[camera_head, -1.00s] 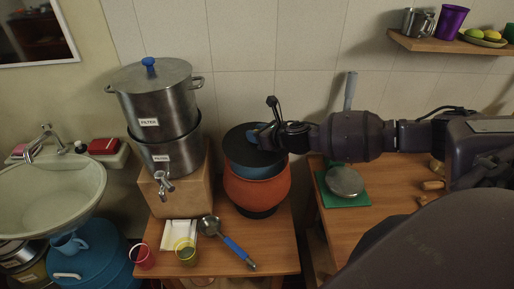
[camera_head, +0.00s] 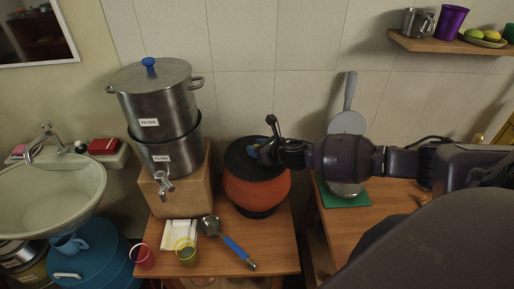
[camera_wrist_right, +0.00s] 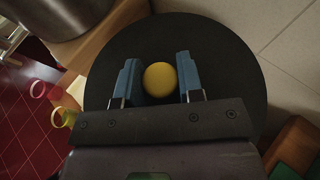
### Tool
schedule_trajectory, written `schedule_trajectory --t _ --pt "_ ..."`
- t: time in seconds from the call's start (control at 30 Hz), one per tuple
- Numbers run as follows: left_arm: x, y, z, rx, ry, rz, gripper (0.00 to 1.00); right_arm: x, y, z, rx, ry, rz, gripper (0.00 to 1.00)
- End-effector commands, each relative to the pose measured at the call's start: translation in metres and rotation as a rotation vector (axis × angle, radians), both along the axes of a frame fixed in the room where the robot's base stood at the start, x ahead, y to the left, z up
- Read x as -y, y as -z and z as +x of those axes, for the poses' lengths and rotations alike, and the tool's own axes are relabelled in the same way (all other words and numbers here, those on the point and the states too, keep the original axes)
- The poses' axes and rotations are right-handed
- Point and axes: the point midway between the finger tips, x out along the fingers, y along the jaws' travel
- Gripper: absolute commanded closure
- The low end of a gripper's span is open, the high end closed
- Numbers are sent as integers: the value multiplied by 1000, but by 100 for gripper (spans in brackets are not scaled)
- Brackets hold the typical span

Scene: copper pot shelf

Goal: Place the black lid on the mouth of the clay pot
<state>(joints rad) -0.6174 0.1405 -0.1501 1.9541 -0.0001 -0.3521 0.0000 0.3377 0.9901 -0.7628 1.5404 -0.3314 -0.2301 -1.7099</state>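The clay pot (camera_head: 255,192) is a round orange pot on the wooden table at the middle of the head view. The black lid (camera_head: 238,158) is a flat dark disc lying level at its mouth and covering it, with no gap visible. My right gripper (camera_head: 256,151) comes in from the right, over the lid. My left gripper is not in view.
A steel filter pot (camera_head: 165,110) stands on a wooden block (camera_head: 185,190) left of the clay pot. A blue-handled ladle (camera_head: 235,248), a white tray (camera_head: 179,233) and two cups lie in front. A green board (camera_head: 350,200) is on the right table.

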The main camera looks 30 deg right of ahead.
Motion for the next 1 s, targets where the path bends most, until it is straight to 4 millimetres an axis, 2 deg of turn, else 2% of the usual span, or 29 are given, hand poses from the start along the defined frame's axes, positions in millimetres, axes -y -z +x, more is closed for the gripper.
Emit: schedule_trajectory --t 0.03,0.17,0.57,0.77,1.0 --pt "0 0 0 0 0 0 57 0 1 0 0 0 0 59" --pt "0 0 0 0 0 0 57 0 0 0 0 0 0 40" --pt "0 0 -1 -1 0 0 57 1 -3 -4 -1 0 -1 40" --pt "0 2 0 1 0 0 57 7 -12 -28 -1 -1 -3 40" --pt "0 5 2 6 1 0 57 16 -28 -67 -1 -3 -2 40"
